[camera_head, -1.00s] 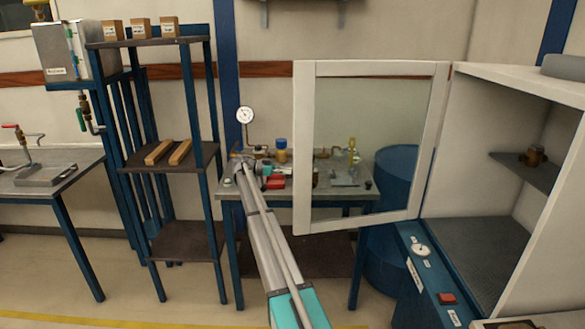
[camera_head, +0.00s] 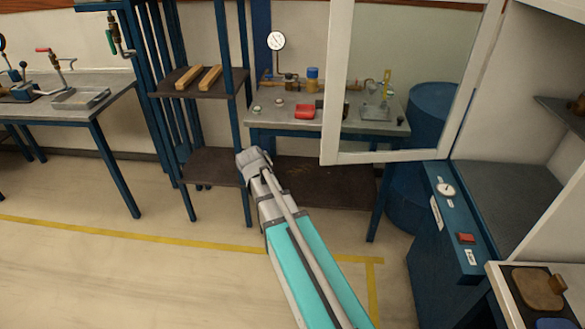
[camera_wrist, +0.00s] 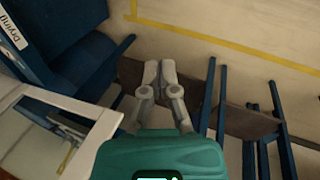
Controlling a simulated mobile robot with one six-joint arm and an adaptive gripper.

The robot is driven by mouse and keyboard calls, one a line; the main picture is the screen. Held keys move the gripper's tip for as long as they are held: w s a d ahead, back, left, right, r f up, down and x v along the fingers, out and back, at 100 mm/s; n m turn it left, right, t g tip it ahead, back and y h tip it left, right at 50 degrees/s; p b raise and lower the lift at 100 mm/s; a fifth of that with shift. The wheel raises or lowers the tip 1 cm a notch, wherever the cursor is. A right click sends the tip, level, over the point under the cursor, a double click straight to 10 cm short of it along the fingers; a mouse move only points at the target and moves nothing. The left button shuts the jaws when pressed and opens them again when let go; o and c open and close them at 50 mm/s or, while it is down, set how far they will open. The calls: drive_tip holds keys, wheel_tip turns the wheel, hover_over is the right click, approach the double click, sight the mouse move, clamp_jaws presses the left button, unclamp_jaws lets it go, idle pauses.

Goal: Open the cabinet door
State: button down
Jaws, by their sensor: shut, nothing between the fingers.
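The cabinet door (camera_head: 336,95), a white frame around a glass pane, stands swung wide open to the left of the white cabinet (camera_head: 545,75). The cabinet's inside and its dark shelf show on the right of the head view. In the wrist view, part of the white door frame (camera_wrist: 92,133) lies at the lower left. My gripper (camera_wrist: 160,66) is shut and empty in the wrist view, apart from the door and pointing toward the floor side. In the head view my arm reaches out left of the door, and the fingers cannot be made out.
A blue drying unit (camera_head: 450,235) with a dial and red switch is under the cabinet. A blue barrel (camera_head: 432,110) and a bench (camera_head: 270,118) with instruments stand behind the door. A blue shelf rack (camera_head: 185,165) is left. The floor at front left is clear.

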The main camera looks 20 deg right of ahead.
drive_tip(key=s+a+f+n+t+y, duration=0.1)
drive_tip(key=s+a+n+y, duration=0.2)
drive_tip(key=s+a, duration=0.5)
drive_tip(key=shift+s+a+n+y, duration=0.3)
drive_tip(key=shift+s+a+n, duration=0.15)
drive_tip(key=shift+n, duration=0.25)
drive_tip(key=shift+d, duration=0.15)
